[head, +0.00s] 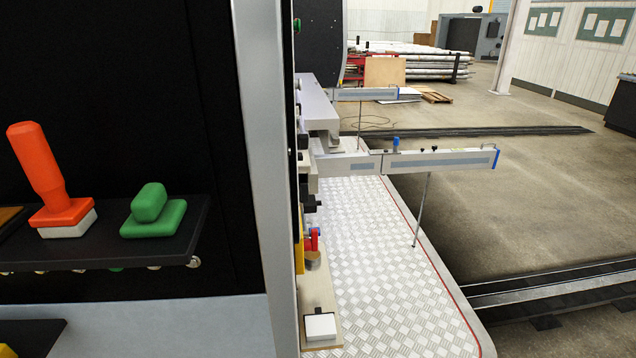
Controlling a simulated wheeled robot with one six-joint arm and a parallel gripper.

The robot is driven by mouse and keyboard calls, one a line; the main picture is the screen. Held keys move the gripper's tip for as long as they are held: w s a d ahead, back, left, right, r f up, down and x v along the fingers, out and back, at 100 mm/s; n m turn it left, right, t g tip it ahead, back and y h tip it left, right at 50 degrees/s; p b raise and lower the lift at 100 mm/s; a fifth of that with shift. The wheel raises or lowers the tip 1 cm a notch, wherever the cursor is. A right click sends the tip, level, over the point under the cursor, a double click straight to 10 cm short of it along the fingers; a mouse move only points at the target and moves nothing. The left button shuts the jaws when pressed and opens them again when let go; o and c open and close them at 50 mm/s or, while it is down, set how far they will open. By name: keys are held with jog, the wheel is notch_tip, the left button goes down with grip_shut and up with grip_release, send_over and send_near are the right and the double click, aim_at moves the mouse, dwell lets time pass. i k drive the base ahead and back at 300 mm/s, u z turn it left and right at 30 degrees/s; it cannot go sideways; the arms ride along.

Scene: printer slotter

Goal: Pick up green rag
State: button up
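No limp green cloth is plain to see. The only large green thing in the head view is a smooth green object (153,212) with a flat base and a rounded lump on top. I cannot tell whether it is the rag. It sits near the right end of a dark shelf (110,251) at the left. My gripper is not in view.
An orange-handled tool with a white base (50,182) stands left of the green object. A grey upright post (264,150) is to the right. Beyond it are a machine's checkered metal platform (380,260) and jutting grey arms (440,160). Open floor lies farther right.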

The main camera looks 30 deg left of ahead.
aim_at(152, 216)
jog(key=z, duration=0.45)
jog(key=i, duration=2)
jog(key=u, duration=3.6)
